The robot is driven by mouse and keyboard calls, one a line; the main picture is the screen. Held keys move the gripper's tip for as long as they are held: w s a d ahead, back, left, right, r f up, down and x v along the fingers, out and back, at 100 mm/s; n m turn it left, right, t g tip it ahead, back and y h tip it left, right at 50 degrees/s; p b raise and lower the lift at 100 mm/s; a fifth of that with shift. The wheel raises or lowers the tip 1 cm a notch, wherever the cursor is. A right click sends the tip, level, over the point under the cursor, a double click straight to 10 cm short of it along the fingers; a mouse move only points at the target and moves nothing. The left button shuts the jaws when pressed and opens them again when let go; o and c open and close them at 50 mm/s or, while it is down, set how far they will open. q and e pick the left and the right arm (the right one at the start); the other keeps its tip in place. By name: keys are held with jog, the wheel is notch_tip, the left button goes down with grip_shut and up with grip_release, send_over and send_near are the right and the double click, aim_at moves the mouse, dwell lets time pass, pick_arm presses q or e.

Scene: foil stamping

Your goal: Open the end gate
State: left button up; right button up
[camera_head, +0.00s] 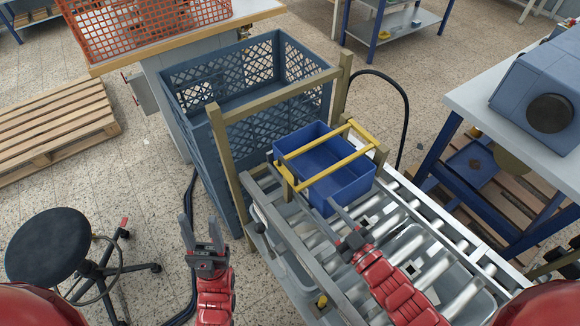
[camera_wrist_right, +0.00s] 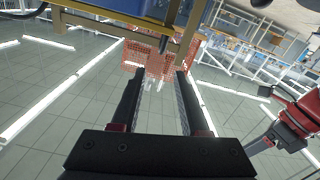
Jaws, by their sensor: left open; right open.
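A yellow frame with two parallel bars (camera_head: 333,167), which looks like the end gate, spans the top of a blue bin (camera_head: 343,187) at the far end of the roller conveyor. My right gripper (camera_head: 338,212) is just in front of the bin's near side, below the yellow bars. In the right wrist view its two fingers (camera_wrist_right: 156,76) are apart with nothing between them. A yellow bar (camera_wrist_right: 120,20) crosses above them there. My left gripper (camera_head: 201,225) is open and empty, left of the conveyor and apart from the gate. I cannot tell whether the gate is latched.
A large blue-grey crate (camera_head: 228,145) stands behind the conveyor end, with an olive post frame (camera_head: 270,95) before it. The metal rollers (camera_head: 410,240) run toward the lower right. A black stool (camera_head: 48,245) and wooden pallet (camera_head: 50,130) stand left.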

aim_at(293, 173)
jog(key=b+x, duration=0.2)
jog(key=x, duration=1.4)
jog(key=shift+a+r+b, duration=0.15)
jog(key=shift+a+b, duration=0.15)
jog(key=shift+b, duration=0.1)
grip_shut()
dwell(0.6)
